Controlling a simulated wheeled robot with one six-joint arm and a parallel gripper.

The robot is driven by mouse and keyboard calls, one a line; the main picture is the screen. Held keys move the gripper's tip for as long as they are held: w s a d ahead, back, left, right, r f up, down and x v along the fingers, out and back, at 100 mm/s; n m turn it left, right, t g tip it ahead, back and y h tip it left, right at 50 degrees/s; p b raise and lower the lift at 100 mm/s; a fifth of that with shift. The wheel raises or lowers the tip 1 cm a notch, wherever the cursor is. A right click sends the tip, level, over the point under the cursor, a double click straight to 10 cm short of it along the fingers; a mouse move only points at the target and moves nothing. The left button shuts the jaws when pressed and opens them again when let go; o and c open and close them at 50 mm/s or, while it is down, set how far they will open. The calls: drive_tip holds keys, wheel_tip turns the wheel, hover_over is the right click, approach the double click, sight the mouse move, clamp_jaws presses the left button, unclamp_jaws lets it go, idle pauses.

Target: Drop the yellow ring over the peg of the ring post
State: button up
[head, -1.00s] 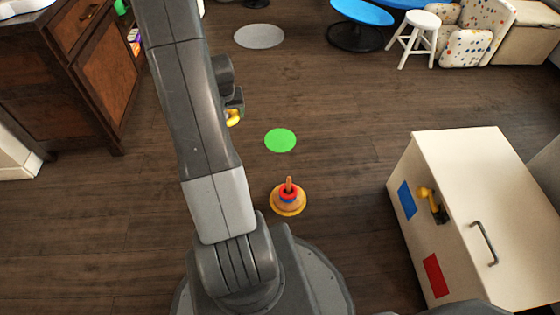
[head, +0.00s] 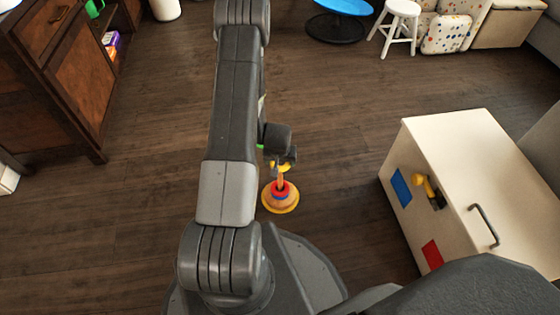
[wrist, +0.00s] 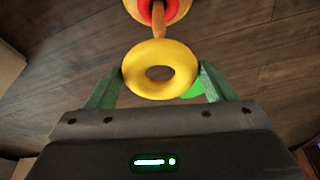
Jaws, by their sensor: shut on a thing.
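In the head view, the yellow ring (head: 283,167) is small and partly hidden by my gripper (head: 281,159). In the wrist view, the peg lies just beyond the ring's far edge. The ring's hole shows only floor, so the ring is not around the peg.
A white cabinet (head: 470,150) with a handle, coloured patches and a yellow tool stands at the right. A brown wooden cabinet (head: 75,80) is at the left. A green disc (wrist: 194,89) lies on the floor. Open floor surrounds the post.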

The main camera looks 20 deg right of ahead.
sight(280, 175)
drive_tip(key=shift+f, duration=0.15)
wheel_tip(280, 175, down, 6)
drive_tip(key=b, duration=0.6)
drive_tip(key=shift+f, duration=1.35)
drive_tip(key=o, duration=1)
drive_tip(key=p+v, duration=0.5)
drive_tip(key=v, duration=0.8)
drive_tip(key=shift+s+r, duration=0.1)
drive_tip(key=shift+r, duration=0.3)
